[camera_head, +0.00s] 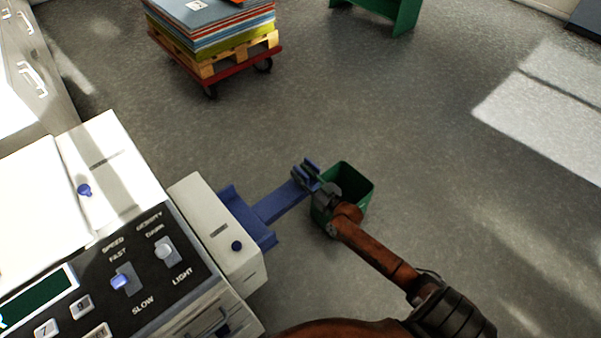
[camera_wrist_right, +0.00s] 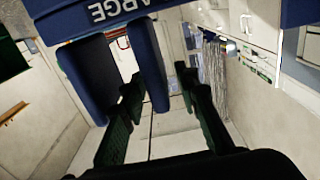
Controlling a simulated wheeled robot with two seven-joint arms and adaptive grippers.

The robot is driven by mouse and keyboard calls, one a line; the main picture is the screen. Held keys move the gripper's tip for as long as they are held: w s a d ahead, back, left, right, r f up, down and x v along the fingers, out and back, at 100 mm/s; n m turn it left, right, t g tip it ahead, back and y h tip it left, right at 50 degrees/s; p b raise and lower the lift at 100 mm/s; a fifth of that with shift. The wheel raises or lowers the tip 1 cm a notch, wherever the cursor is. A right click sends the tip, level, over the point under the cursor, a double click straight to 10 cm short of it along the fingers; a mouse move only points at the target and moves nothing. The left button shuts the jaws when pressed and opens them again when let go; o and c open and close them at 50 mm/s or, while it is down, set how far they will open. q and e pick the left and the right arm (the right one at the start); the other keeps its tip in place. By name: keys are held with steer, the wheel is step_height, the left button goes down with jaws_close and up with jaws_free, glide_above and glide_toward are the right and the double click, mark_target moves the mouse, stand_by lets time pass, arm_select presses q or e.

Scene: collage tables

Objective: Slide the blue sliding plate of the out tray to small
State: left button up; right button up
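The blue out tray (camera_head: 274,205) extends right from the white machine (camera_head: 225,228) in the head view. The blue sliding plate (camera_head: 309,172) stands upright near its outer end, partly hidden by my right gripper (camera_head: 314,186). In the right wrist view, blue upright plates hang in front of me, and one (camera_wrist_right: 150,66) reaches between the two dark fingers of my right gripper (camera_wrist_right: 160,88). The fingers are apart, with gaps visible beside the plate. A blue bar (camera_wrist_right: 90,14) at the top carries the letters "ARGE". My left gripper is not in view.
A green bin (camera_head: 352,180) stands on the floor under my right gripper. A control panel (camera_head: 130,270) with sliders and keys is at lower left. A red cart (camera_head: 237,66) with a pallet and stacked sheets stands at the back. The floor to the right is clear.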

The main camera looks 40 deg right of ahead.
steer(key=shift+w, duration=0.1)
steer(key=shift+c, duration=0.7)
jaws_close()
